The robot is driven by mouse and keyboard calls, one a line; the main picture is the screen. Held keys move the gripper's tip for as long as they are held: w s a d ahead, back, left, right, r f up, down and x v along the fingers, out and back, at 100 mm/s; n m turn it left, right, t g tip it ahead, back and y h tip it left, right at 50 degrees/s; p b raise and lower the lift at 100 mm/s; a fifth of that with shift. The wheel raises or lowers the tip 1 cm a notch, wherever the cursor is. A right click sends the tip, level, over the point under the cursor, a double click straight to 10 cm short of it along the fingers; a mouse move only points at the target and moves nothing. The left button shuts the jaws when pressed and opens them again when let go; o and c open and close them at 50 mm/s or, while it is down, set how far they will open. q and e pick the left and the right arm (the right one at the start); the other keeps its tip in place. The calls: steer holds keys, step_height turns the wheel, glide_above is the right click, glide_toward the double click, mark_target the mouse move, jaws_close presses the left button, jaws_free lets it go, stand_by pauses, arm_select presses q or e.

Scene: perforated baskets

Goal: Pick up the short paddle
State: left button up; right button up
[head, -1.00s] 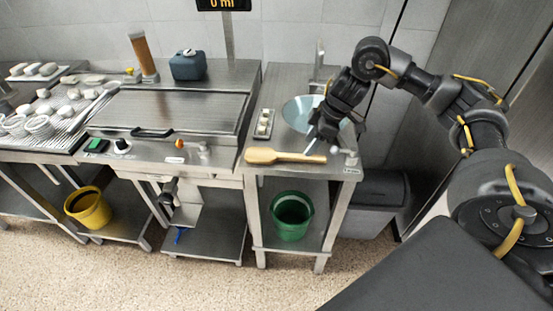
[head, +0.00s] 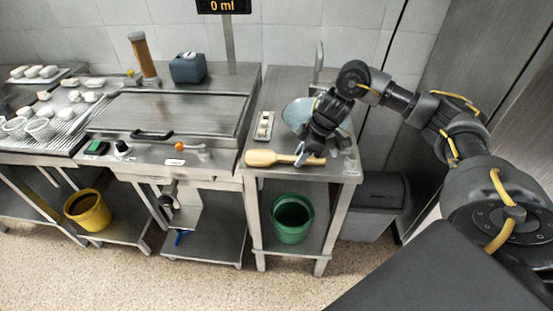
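The short wooden paddle (head: 261,158) lies flat along the front edge of the right-hand steel table (head: 285,103). Its broad end points left and its handle points right. My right gripper (head: 309,157) is low over the handle, pointing down, and covers part of it. Its light fingertips look spread apart at the handle, but their contact with it is hard to make out. The handle's tip shows to the right of the near finger. My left gripper is not in view.
A pale round bowl (head: 297,112) sits just behind my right gripper, partly hidden by it. A small tray of white pieces (head: 264,125) lies behind the paddle. A steel griddle unit (head: 170,115) stands left. A green bucket (head: 292,218) is on the shelf below.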

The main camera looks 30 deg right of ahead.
jaws_close()
